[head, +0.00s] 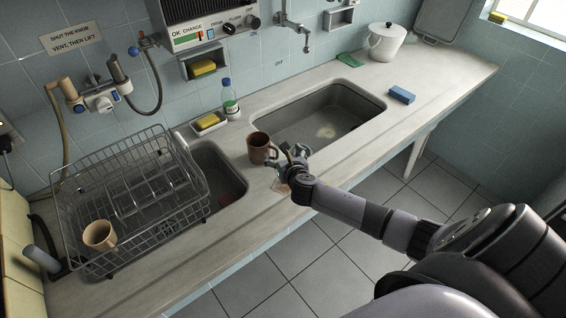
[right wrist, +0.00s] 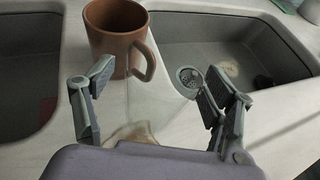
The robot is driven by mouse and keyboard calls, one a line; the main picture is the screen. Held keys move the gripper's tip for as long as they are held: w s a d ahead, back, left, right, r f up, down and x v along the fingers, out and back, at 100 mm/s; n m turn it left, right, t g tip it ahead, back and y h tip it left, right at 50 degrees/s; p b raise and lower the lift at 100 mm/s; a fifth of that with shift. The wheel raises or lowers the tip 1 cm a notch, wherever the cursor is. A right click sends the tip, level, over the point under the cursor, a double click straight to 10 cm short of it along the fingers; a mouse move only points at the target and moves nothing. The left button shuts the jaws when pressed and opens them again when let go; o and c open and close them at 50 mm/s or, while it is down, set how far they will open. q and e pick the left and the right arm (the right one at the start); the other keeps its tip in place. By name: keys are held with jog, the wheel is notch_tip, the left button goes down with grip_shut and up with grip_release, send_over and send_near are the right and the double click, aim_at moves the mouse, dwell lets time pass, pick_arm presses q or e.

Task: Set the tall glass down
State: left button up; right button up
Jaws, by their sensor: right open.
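My right gripper (head: 289,156) is over the counter strip between the two sinks, beside a brown mug (head: 261,148). In the right wrist view my right gripper (right wrist: 155,95) is open, its fingers wide apart. My left gripper is not in view.
A wire rack (head: 130,200) holding a tan mug (head: 99,236) stands at the left. A bottle (head: 230,100) and a sponge dish (head: 209,124) are behind. A blue sponge (head: 401,95) and white pot (head: 386,42) are at the right. A tan patch (head: 281,187) marks the counter.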

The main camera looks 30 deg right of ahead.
jog(key=c, duration=1.3)
jog(key=shift+w, duration=0.1)
jog(key=shift+c, duration=1)
jog(key=shift+r, duration=0.1)
